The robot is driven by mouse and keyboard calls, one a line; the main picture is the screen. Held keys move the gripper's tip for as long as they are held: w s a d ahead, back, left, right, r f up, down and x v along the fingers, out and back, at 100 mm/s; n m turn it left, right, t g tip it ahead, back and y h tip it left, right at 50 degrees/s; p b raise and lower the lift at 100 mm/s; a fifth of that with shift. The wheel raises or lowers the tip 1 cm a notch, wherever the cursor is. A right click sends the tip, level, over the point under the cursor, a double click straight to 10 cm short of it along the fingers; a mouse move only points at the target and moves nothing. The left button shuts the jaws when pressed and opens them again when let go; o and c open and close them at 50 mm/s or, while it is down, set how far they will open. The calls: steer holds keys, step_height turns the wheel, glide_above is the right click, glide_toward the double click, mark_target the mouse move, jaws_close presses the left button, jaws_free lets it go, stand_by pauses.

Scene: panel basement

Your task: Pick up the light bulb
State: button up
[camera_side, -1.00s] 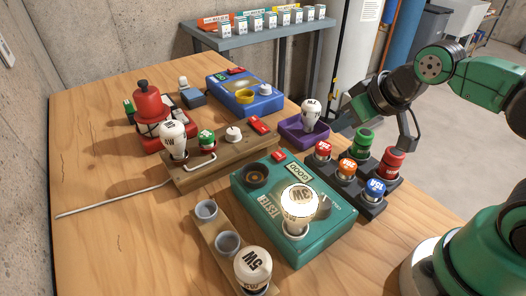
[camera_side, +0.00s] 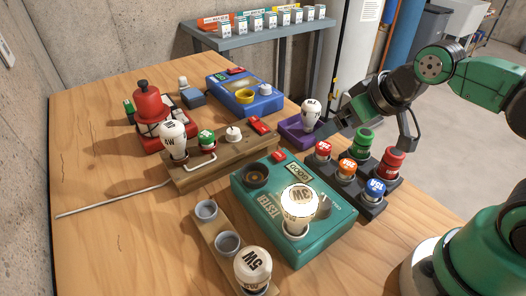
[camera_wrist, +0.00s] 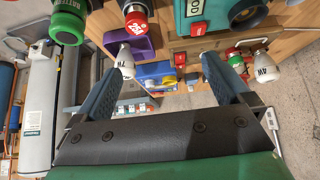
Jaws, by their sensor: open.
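Several white light bulbs show in the side view. One glowing bulb marked 3W (camera_side: 299,208) stands upright on the teal tester (camera_side: 248,208). A bulb marked 5W (camera_side: 252,268) stands in the small wooden rack (camera_side: 207,238) in front. A bulb marked 4W (camera_side: 172,138) stands on the wooden board (camera_side: 190,177). Another bulb (camera_side: 311,113) stands in the purple tray (camera_side: 292,133); it also shows in the wrist view (camera_wrist: 125,62), just beyond the left fingertip.
The black rack (camera_side: 378,207) holds several coloured fuses, close to my gripper. A blue box (camera_side: 262,104) and a red device (camera_side: 150,112) stand farther back. A bent metal rod (camera_side: 115,200) lies at left.

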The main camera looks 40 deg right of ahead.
step_height(320, 180, up, 5)
steer(key=n+g+y, duration=1)
steer(key=y, duration=0.1)
glide_toward(298, 204)
steer(key=a+r, duration=0.2)
steer(key=shift+n, duration=0.3)
steer(key=f, duration=0.7)
steer(key=shift+w+a+f, duration=0.1)
steer(key=shift+a+f, duration=0.1)
steer(key=shift+a, duration=0.1)
steer(key=shift+x, duration=2.45)
steer(key=shift+r, duration=0.1)
